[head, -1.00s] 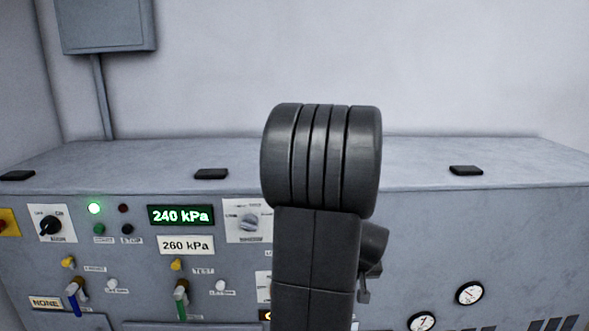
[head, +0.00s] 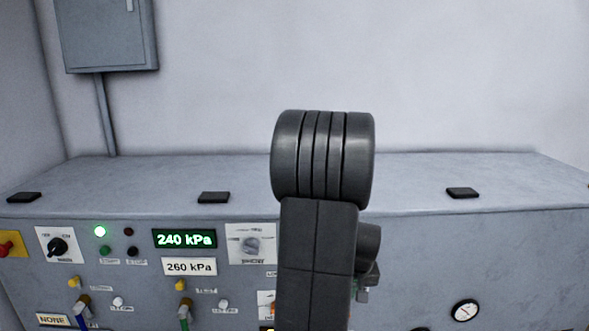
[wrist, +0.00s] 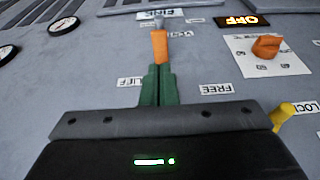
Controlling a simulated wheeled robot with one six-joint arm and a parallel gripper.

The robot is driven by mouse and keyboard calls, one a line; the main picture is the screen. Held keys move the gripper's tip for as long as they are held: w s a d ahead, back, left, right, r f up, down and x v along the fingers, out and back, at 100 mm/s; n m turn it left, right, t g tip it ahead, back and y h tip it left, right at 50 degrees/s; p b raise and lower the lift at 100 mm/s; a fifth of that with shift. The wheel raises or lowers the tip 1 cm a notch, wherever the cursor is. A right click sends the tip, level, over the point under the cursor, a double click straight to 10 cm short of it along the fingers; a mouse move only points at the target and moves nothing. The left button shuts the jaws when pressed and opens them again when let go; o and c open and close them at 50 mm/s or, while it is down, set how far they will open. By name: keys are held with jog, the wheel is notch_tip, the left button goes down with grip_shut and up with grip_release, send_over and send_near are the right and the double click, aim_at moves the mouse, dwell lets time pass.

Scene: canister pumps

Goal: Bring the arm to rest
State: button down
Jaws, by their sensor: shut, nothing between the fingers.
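My fingers cannot be made out there.
The console front has a green display (head: 185,239) reading 240 kPa, a black rotary switch (head: 58,247) and a gauge (head: 465,310). The wrist view shows an orange knob (wrist: 267,46) and a lit OFF sign (wrist: 242,20). A grey wall box (head: 108,35) hangs at back left.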

jog(key=shift+r, duration=0.2)
jog(key=shift+f, duration=0.1)
jog(key=x, duration=0.3)
jog(key=shift+f+b, duration=0.3)
jog(key=shift+f, duration=0.05)
jog(key=shift+d+f+b, duration=0.1)
jog(key=shift+b, duration=0.4)
jog(key=shift+s+t+b, duration=0.15)
jog(key=shift+t+b, duration=0.35)
jog(key=shift+b, duration=0.8)
jog(key=shift+f+b, duration=0.1)
jog(key=shift+b, duration=0.4)
jog(key=t+b, duration=0.1)
jog(key=b, duration=0.2)
jog(key=s+t+b, duration=0.1)
jog(key=b, duration=0.2)
jog(key=shift+f+t+b, duration=0.3)
jog(key=shift+b, duration=0.05)
